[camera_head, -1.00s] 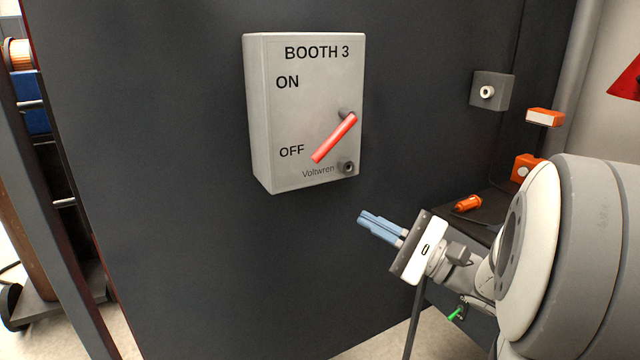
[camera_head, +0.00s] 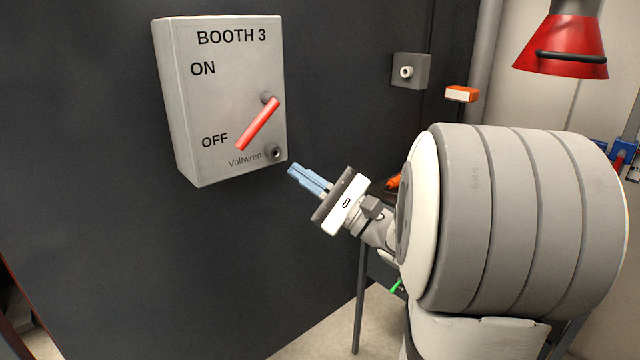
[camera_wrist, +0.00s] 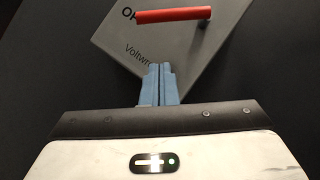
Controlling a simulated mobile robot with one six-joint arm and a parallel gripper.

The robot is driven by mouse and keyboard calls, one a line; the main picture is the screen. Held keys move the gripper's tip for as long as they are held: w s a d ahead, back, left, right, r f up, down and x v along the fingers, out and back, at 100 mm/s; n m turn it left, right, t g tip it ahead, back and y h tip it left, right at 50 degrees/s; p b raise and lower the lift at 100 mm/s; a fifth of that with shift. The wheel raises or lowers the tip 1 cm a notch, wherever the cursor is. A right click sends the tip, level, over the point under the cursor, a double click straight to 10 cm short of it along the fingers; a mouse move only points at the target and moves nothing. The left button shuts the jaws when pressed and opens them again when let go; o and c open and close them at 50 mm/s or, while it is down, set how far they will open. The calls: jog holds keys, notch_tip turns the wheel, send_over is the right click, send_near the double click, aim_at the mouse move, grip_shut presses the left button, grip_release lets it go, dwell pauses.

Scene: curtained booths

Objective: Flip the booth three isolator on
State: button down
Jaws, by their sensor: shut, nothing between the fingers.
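The grey isolator box (camera_head: 215,110) marked BOOTH 3 is on the dark wall in the head view. Its red lever (camera_head: 258,124) slants down-left from its pivot, with its free end beside the word OFF; ON is printed higher up. My gripper (camera_head: 293,172) is shut and empty, its blue fingers just below and right of the box's lower right corner in the picture. In the wrist view the shut fingers (camera_wrist: 158,72) point towards the box (camera_wrist: 185,55), with the red lever (camera_wrist: 173,15) beyond the tips. I see a gap between fingertips and lever.
A round dark fitting (camera_head: 274,152) sits on the box's lower right corner. A small grey wall box (camera_head: 410,71) and an orange-and-white block (camera_head: 461,94) are to the right. A red lamp shade (camera_head: 562,46) hangs at upper right.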

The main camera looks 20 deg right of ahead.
jog(key=w+a+r, duration=0.2)
jog(key=a+r, duration=0.2)
jog(key=a, duration=0.1)
jog(key=shift+w+r, duration=0.4)
jog(key=shift+d, duration=0.1)
